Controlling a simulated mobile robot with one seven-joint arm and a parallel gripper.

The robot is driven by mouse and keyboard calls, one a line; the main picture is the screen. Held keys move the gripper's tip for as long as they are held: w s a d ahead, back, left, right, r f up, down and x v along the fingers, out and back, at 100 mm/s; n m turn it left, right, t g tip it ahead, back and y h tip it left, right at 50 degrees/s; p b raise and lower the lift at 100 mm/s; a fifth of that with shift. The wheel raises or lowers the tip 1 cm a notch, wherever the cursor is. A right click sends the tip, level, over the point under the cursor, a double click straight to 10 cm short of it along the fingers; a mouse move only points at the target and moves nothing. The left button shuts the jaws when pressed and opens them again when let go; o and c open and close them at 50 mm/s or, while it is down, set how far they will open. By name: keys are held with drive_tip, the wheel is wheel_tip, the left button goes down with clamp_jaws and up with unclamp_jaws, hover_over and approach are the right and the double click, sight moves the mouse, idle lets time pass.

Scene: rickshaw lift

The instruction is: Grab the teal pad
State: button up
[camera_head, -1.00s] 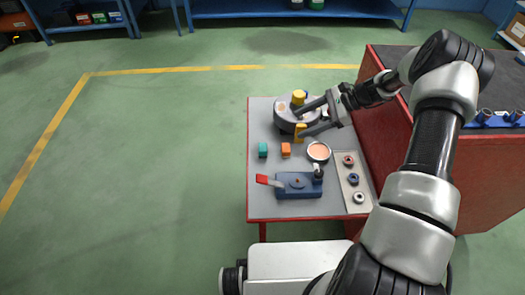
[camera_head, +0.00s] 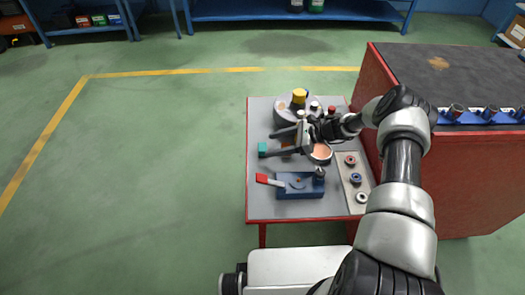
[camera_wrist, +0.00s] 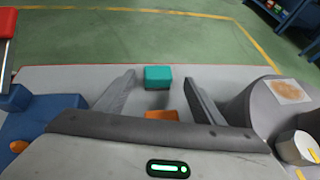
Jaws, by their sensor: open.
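The teal pad (camera_head: 262,149) is a small block near the left edge of the grey table top. It also shows in the wrist view (camera_wrist: 158,76), at the upper middle. My gripper (camera_head: 270,143) is open and points left, low over the table. In the wrist view its fingertips (camera_wrist: 159,93) lie one on each side of the pad's near part, with gaps on both sides. Neither finger appears to touch it. An orange pad (camera_wrist: 161,115) sits nearer my palm, between the fingers and partly hidden by the gripper body.
A grey round device with a yellow top (camera_head: 299,96) stands behind my gripper. A blue fixture with a red handle (camera_head: 300,186) is in front. A red cabinet (camera_head: 440,185) stands beside the table.

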sight(265, 147)
drive_tip(key=shift+b+x, duration=0.35)
drive_tip(key=shift+x, duration=2.4)
drive_tip(key=shift+s+r, duration=0.1)
drive_tip(key=shift+s, duration=0.05)
drive_tip(key=c, duration=1.1)
